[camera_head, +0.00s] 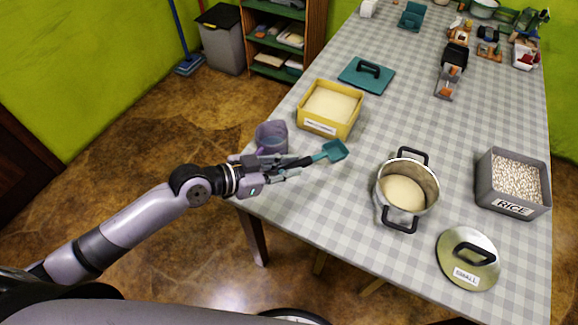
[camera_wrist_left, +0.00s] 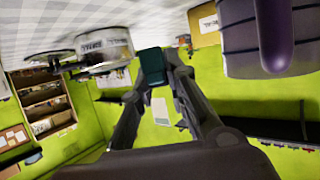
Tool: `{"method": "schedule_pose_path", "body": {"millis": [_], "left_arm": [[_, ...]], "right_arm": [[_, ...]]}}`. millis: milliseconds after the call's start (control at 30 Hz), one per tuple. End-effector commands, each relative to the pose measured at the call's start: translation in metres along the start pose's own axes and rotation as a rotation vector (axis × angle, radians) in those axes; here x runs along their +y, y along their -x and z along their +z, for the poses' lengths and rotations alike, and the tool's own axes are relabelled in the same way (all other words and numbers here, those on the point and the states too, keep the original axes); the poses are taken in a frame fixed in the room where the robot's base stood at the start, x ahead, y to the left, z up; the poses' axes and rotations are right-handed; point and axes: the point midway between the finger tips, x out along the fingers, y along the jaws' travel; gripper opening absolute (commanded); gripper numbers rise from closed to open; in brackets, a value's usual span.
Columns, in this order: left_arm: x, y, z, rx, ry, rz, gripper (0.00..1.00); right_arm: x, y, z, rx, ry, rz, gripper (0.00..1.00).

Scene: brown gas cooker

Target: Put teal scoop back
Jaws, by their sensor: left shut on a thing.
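The teal scoop (camera_head: 334,151) has a teal head and a dark handle. My left gripper (camera_head: 288,167) is shut on its handle, and the head points right, over the table's left part. In the left wrist view the teal scoop (camera_wrist_left: 152,66) shows between the fingers (camera_wrist_left: 160,82). A yellow box (camera_head: 327,126) full of pale powder stands behind the scoop, apart from it. A teal lid (camera_head: 368,76) with a black handle lies farther back. My right gripper is not in view.
A purple jug (camera_head: 272,138) stands close behind my left gripper. A metal pot (camera_head: 430,203) with pale contents stands to the right, with its lid (camera_head: 467,272) in front. A grey rice box (camera_head: 516,206) is at the right edge. The checkered table between yellow box and pot is clear.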

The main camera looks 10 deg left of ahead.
Motion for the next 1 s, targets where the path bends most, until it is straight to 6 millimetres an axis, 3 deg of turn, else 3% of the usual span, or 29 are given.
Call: {"method": "schedule_pose_path", "body": {"millis": [600, 1000], "left_arm": [[0.001, -0.024, 0.057, 0.001, -0.001, 0.000, 0.00], [0.001, -0.025, 0.059, 0.001, 0.000, 0.000, 0.00]], "right_arm": [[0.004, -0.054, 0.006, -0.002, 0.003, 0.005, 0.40], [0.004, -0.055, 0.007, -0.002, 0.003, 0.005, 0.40]]}}
